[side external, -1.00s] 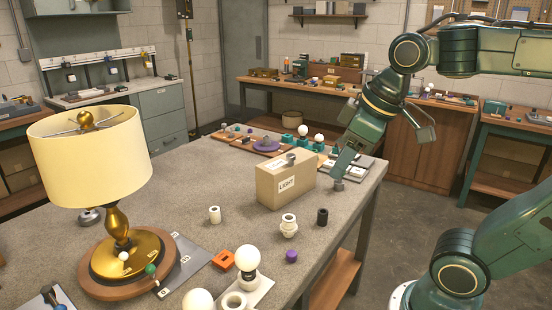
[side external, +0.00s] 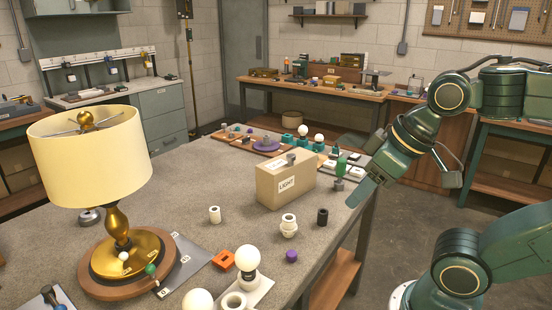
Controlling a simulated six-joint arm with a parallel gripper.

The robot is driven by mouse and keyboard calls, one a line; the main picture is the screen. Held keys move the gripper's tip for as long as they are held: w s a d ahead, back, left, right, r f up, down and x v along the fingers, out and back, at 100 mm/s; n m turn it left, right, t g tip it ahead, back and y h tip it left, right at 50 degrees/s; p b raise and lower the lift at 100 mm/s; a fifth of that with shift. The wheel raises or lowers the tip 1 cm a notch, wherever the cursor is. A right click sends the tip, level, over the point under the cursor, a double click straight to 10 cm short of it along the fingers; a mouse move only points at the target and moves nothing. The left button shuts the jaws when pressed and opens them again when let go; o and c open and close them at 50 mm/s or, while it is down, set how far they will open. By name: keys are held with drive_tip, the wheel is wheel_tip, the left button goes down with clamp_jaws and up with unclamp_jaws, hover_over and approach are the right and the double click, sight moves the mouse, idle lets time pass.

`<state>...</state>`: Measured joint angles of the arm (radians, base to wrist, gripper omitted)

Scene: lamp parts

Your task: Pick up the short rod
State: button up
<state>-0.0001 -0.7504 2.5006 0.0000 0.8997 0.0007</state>
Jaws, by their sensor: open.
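No part is plainly marked as the short rod. Short cylinder-like parts stand on the table: a white one (side external: 214,215) left of the box, a black one (side external: 322,216) in front of the box, and a green-topped piece with a grey lower part (side external: 340,172) right of the box. I cannot tell which is the short rod. My gripper (side external: 354,199) points down-left near the table's right edge, to the right of the black part and just right of and nearer than the green-topped piece. Its jaws are open and nothing shows in them; the fingertip gap is hard to see.
A cardboard box marked LIGHT (side external: 286,180) stands left of my gripper. A lit-looking lamp (side external: 92,160) stands at the left. A white bulb (side external: 246,259), an orange block (side external: 221,260) and a purple cap (side external: 291,256) sit in front. Trays of parts (side external: 262,147) line the back edge.

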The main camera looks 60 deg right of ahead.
drive_tip(key=shift+o, duration=0.4)
drive_tip(key=shift+w+r, duration=0.1)
idle(0.3)
drive_tip(key=w+d+r+m+g, duration=0.1)
drive_tip(key=w+d+r+m, duration=0.35)
drive_tip(key=w, duration=0.45)
drive_tip(key=w+d+r+m+g, duration=0.25)
drive_tip(key=w+d+r, duration=0.2)
drive_tip(key=w, duration=0.45)
drive_tip(key=w+d+f+m+g, duration=0.1)
drive_tip(key=w+d+f+m, duration=0.3)
drive_tip(key=w+d, duration=0.3)
drive_tip(key=w+d+f+m+g, duration=0.1)
drive_tip(key=w+d+f+m, duration=0.4)
drive_tip(key=d, duration=0.7)
drive_tip(key=shift+w+f+m, duration=0.15)
drive_tip(key=shift+w+m, duration=0.15)
drive_tip(key=shift+w, duration=0.55)
drive_tip(key=shift+f, duration=0.15)
